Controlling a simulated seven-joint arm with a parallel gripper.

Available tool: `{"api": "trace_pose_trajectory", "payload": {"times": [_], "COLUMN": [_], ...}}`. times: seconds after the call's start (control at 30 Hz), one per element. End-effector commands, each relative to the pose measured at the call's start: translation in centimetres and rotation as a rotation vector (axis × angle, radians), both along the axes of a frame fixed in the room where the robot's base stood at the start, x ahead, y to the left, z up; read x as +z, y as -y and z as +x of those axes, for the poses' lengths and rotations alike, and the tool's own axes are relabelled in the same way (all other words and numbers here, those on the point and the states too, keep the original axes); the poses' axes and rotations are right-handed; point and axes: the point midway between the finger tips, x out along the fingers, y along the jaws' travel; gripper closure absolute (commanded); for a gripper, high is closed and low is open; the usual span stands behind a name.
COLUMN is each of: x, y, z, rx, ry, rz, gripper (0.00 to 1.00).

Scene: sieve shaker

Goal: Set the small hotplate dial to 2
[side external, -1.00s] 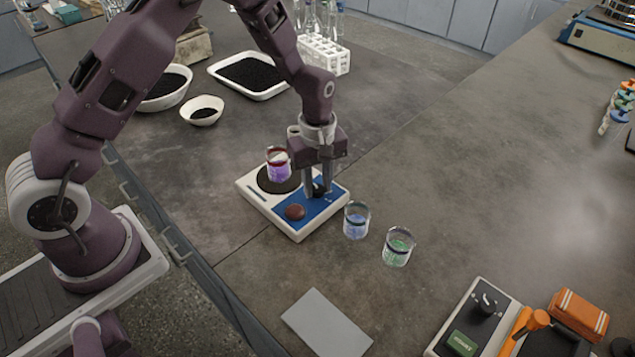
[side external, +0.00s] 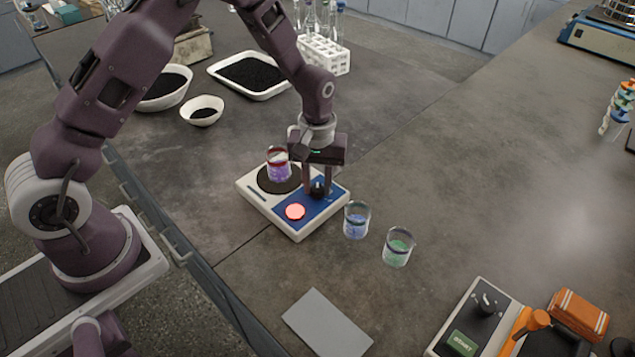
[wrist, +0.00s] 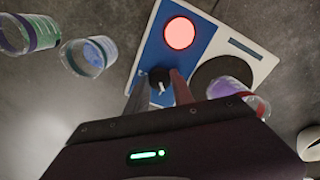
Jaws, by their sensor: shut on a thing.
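The small hotplate (side external: 255,198) is a white unit with a blue panel and a dark round plate. A black dial (side external: 318,187) stands on the blue panel; it also shows in the wrist view (wrist: 158,75) with a white pointer mark. A round button or lamp (side external: 295,212) on the panel glows red, also bright in the wrist view (wrist: 179,33). My gripper (side external: 317,190) points down over the panel, with its fingers on either side of the dial and shut on it. The number marks around the dial are too small to read. A beaker of purple liquid (side external: 279,170) stands on the plate.
Beakers with blue liquid (side external: 356,222) and green liquid (side external: 398,248) stand right of the hotplate. A grey flat sheet (side external: 326,323) lies in front. Another device with a black knob (side external: 484,303) is at lower right. The bench between is clear.

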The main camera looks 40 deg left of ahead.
Motion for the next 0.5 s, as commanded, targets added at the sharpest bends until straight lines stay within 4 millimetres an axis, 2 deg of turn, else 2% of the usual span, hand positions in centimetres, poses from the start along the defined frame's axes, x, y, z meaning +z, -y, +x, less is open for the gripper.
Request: {"api": "trace_pose_trajectory", "payload": {"times": [0.5], "x": [0.1], "y": [0.06], "z": [0.03], "rx": [-0.49], "ry": [0.001], "rz": [-0.002], "gripper": [1.0]}}
